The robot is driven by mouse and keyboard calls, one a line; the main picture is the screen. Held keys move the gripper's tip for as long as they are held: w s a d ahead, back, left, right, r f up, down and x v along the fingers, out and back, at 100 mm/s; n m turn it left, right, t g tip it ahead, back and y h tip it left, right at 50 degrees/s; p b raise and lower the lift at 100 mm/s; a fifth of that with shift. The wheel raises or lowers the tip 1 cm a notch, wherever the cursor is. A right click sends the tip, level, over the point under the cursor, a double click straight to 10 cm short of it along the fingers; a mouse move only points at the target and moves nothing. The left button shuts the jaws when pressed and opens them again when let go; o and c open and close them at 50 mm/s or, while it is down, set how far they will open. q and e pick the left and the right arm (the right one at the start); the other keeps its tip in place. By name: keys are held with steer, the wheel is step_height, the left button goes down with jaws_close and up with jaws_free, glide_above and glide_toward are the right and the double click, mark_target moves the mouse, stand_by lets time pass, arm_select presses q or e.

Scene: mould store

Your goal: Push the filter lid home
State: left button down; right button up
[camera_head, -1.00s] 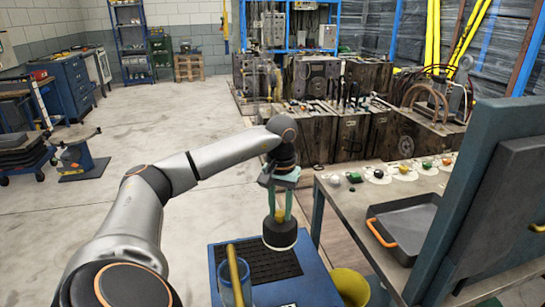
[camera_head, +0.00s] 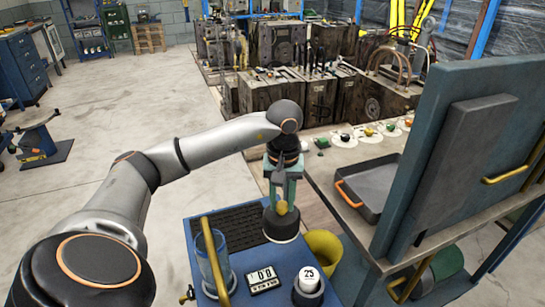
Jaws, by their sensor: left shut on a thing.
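A dark round lid (camera_head: 281,230) with a yellow knob (camera_head: 282,207) is at the right edge of the black mat on the blue trolley (camera_head: 240,291). My left gripper (camera_head: 282,198), with pale green fingers, is above the lid and shut on its yellow knob. The lid looks about level. I cannot tell whether its underside touches anything, and what lies beneath it is hidden. My right gripper is not in view.
The trolley carries a black mat (camera_head: 232,230), a clear cylinder (camera_head: 212,262), a small display (camera_head: 263,279) and a white round item marked 25 (camera_head: 309,278). A yellow bucket (camera_head: 323,250) stands to the right. A bench with a dark tray (camera_head: 372,185) is beyond it.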

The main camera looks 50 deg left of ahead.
arm_select(q)
steer(key=d+n+p, duration=0.2)
steer(key=d+p, duration=0.2)
steer(key=d, duration=0.6)
step_height(320, 180, down, 7)
steer(key=b, duration=0.6)
steer(key=shift+d+b, duration=0.35)
steer(key=shift+b, duration=0.05)
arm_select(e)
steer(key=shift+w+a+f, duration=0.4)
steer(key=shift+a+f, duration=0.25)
arm_select(q)
steer(key=shift+r, duration=0.1)
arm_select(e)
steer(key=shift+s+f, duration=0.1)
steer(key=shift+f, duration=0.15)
arm_select(q)
steer(key=shift+f+b, duration=0.25)
steer(key=shift+b, duration=0.25)
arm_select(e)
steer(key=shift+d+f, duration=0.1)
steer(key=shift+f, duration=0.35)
arm_select(q)
steer(key=shift+f+b, duration=1.3)
steer(key=shift+f, duration=0.15)
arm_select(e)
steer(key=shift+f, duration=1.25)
